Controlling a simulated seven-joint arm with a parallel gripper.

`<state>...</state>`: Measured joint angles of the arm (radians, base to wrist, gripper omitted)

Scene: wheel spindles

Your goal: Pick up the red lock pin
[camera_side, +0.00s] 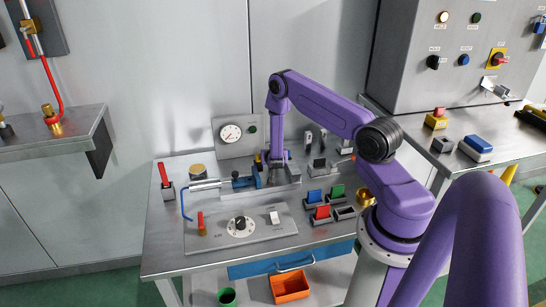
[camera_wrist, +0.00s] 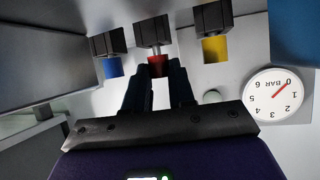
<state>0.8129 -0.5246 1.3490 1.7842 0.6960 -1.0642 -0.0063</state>
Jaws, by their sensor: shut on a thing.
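The red lock pin (camera_wrist: 158,60) is in the middle of the wrist view. Its red head sits between the two dark fingers of my gripper (camera_wrist: 158,72), which are shut on it. A short grey shank shows between the red head and a dark block (camera_wrist: 153,30); I cannot tell how deep the shank sits in it. A blue pin (camera_wrist: 112,68) is at the left and a yellow pin (camera_wrist: 213,50) at the right, each at its own dark block. In the side view my gripper (camera_side: 277,160) is low over the back of the bench, and the red pin is not distinguishable there.
A gauge (camera_wrist: 275,95) stands beside the pins; its panel (camera_side: 231,132) is behind my gripper. A blue vise-like part (camera_side: 244,182) is close to the left. An orange bin (camera_side: 290,288) is below.

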